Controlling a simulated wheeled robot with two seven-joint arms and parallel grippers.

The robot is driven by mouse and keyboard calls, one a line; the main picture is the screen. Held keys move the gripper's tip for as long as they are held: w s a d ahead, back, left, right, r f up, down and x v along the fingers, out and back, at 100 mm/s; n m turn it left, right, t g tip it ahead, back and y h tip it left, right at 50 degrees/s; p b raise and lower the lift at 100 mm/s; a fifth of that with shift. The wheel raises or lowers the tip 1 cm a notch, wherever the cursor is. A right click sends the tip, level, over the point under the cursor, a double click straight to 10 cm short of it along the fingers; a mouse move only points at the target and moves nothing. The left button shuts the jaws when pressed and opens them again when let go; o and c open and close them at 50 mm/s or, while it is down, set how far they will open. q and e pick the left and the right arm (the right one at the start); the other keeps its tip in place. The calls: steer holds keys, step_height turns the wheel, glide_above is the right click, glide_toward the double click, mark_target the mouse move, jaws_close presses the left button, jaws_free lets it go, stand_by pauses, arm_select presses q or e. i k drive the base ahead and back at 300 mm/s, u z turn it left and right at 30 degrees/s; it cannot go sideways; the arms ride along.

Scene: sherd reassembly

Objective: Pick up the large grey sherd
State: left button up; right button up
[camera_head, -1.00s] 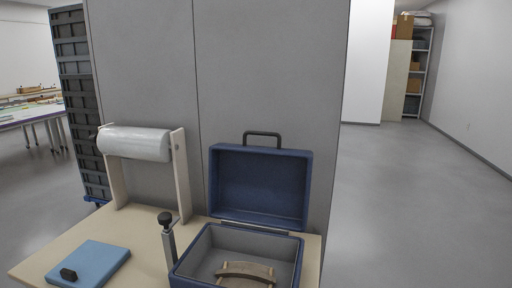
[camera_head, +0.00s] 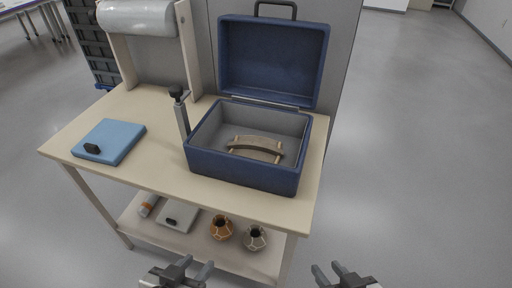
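No piece in view is clearly a large grey sherd. A curved brown piece with light wooden bars (camera_head: 256,147) lies inside the open blue case (camera_head: 240,171); I cannot tell whether it is a sherd or a support. A grey pot with pale lines (camera_head: 256,238) and an orange pot with pale lines (camera_head: 221,228) stand on the lower shelf. My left gripper (camera_head: 196,267) is open and empty at the bottom edge, in front of the table. My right gripper (camera_head: 328,268) is open and empty to the right of it.
The wooden table (camera_head: 142,175) carries a blue pad (camera_head: 112,140), a clamp post (camera_head: 183,117) and a roll on a stand (camera_head: 138,18). The lower shelf (camera_head: 203,241) also holds a white box (camera_head: 178,217). The floor at right is clear.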

mark_target(264, 149)
steer(key=k, duration=0.45)
steer(key=z, duration=1.6)
steer(key=i, duration=0.55)
steer(key=u, duration=2.7)
